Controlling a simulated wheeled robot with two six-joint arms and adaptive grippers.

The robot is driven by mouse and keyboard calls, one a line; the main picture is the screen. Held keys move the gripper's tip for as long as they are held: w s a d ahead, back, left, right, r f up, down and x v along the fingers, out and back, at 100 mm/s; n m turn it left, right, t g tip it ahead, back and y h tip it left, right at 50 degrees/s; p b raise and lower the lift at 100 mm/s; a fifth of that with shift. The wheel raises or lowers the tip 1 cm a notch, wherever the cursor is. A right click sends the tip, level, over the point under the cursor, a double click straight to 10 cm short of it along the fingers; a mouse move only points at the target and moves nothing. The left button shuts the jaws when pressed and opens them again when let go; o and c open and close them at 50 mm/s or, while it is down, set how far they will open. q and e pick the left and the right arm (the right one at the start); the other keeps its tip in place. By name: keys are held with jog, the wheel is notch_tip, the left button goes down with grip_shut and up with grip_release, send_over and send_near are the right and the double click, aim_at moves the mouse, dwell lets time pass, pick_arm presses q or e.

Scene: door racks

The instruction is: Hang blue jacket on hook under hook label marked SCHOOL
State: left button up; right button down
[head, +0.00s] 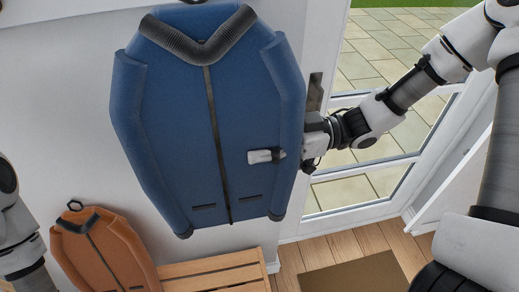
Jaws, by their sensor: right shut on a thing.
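The blue jacket (175,115) fills the upper middle of the head view, upright and slightly tilted, with a dark ribbed collar and a centre zip. My right gripper (284,154) comes in from the right and is shut on the jacket's right side, with one finger showing across its front. The other finger is hidden behind the jacket. My left arm shows at the left edge, but its gripper is out of view. No hook and no SCHOOL label can be seen; the jacket covers part of the wall.
An orange jacket (118,262) is at the lower left beside a slatted wooden bench (215,273). A glazed white door (365,182) stands behind my right arm, with paving outside. A brown mat (352,274) lies on the wooden floor. White wall (60,110) is at the left.

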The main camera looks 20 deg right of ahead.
jog(key=w+d+f+b, duration=0.2)
jog(key=w+b, duration=0.1)
jog(key=w, duration=0.6)
jog(key=shift+w+f, duration=0.2)
dwell(0.6)
dwell(0.5)
jog(key=c, duration=0.5)
grip_release()
jog(key=shift+b, duration=0.3)
jog(key=d, duration=0.4)
jog(key=s+d, duration=0.1)
jog(key=d, duration=0.2)
jog(key=s+d, duration=0.1)
jog(key=d, duration=0.3)
jog(key=shift+s+d, duration=0.15)
jog(key=shift+d, duration=0.15)
